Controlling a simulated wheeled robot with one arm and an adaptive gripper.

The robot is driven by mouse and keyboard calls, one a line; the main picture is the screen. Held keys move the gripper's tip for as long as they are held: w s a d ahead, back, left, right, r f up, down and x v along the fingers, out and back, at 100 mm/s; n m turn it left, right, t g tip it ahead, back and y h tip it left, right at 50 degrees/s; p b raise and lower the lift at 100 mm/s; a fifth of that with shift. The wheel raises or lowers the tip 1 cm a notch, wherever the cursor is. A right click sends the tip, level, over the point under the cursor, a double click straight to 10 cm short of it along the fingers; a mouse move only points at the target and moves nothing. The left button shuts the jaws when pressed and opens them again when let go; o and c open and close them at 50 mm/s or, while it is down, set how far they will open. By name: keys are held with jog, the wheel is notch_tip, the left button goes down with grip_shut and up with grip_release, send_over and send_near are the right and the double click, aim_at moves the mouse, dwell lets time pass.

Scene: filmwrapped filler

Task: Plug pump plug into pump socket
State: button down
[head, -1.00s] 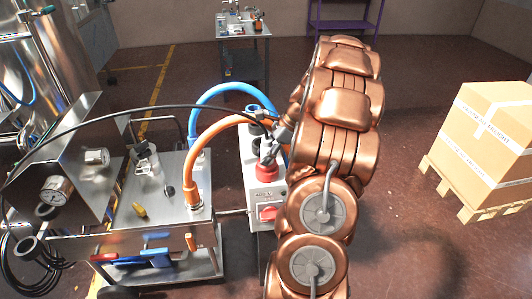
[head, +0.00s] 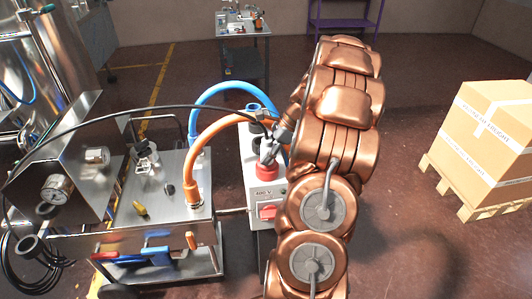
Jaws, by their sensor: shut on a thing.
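The pump socket looks to be the red round fitting (head: 265,167) on top of a white box marked 400 V; blue and black fittings stand behind it. My gripper (head: 268,156) is directly over the red fitting, fingers pointing down, shut on the pump plug. The plug itself is mostly hidden by the fingers and my copper-coloured arm. A black cable (head: 110,120) arches from the left machine to the gripper. I cannot tell whether the plug touches the socket or is inside it.
A steel pump cart (head: 150,212) with orange (head: 193,180) and blue (head: 190,110) hoses stands left of the white box (head: 252,192). A red switch (head: 267,213) is on the box front. A carton (head: 490,130) on a pallet is at right. Floor between is clear.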

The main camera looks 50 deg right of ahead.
jog(key=c, duration=0.6)
grip_release()
jog(key=shift+o, duration=0.2)
jog(key=v, duration=1.2)
